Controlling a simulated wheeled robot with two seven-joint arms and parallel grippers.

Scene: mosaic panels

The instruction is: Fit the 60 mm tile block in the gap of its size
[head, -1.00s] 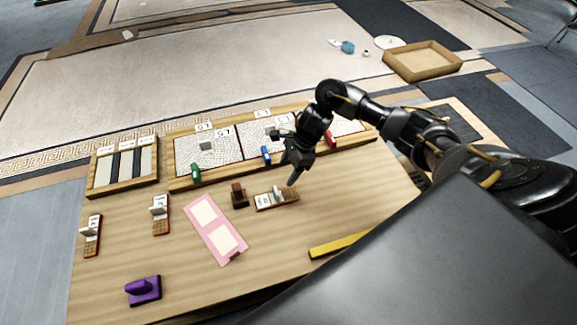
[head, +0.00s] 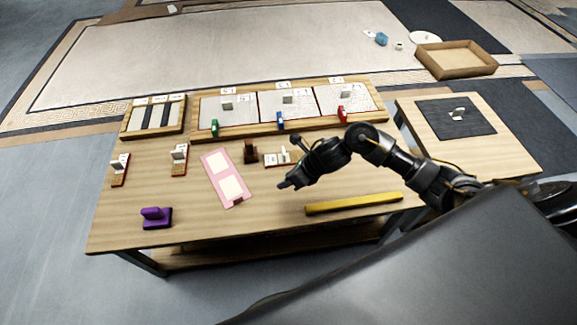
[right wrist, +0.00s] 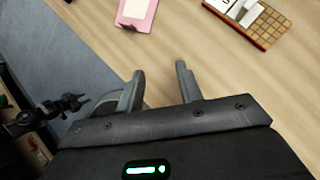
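Three tile blocks with upright grey grips and white labels stand on the table: one at the left (head: 120,170), one further right (head: 179,160), one near the middle (head: 279,158). The labels are too small to read, so I cannot tell which is 60 mm. The wooden frame (head: 124,131) at the back left holds pale panels with dark gaps (head: 145,117) between them. My right gripper (head: 283,186) is in front of the middle block, apart from it. In the right wrist view its fingers (right wrist: 158,82) are apart and empty; a tile block (right wrist: 252,22) lies beyond them.
A pink card (head: 228,180) lies left of the gripper, a yellow bar (head: 354,203) to its right. A brown block (head: 250,152), a purple handled block (head: 156,217) and a three-panel wooden tray (head: 235,130) are also there. A side table (head: 510,150) stands at right.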

